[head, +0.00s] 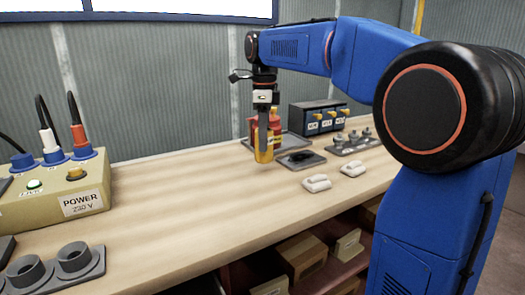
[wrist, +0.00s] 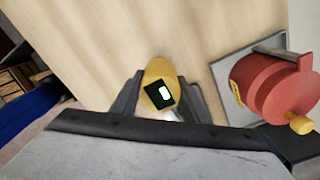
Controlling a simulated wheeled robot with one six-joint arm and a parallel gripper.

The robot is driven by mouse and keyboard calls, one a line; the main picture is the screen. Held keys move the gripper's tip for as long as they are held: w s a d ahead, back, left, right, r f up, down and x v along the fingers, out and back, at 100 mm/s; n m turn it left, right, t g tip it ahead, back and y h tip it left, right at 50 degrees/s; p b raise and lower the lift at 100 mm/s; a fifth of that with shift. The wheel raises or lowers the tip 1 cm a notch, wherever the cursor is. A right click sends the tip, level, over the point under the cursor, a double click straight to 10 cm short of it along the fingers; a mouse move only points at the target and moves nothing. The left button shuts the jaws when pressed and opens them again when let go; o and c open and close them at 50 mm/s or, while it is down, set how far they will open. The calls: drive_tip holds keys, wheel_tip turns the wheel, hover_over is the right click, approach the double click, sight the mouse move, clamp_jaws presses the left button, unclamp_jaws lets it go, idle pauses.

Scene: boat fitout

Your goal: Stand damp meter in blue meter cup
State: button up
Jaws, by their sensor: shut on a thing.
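The damp meter (head: 264,156) is a yellow body with a small dark-framed screen. My gripper (head: 264,140) is shut on it and holds it upright above the bench, near the middle of the head view. In the wrist view the meter (wrist: 157,70) sits between the two fingers of my gripper (wrist: 160,92), its screen facing the camera. I cannot make out a blue meter cup in either view.
A dark dish (head: 301,158), white pieces (head: 316,183), a grey rack (head: 354,143) and a switch box (head: 318,117) stand right. A power box (head: 70,195) stands left; bare bench lies between.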

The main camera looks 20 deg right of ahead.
sight(266, 158)
drive_tip(key=shift+d+f, duration=0.1)
drive_tip(key=shift+f, duration=1.8)
drive_tip(key=shift+f, duration=0.1)
drive_tip(key=o, duration=1.2)
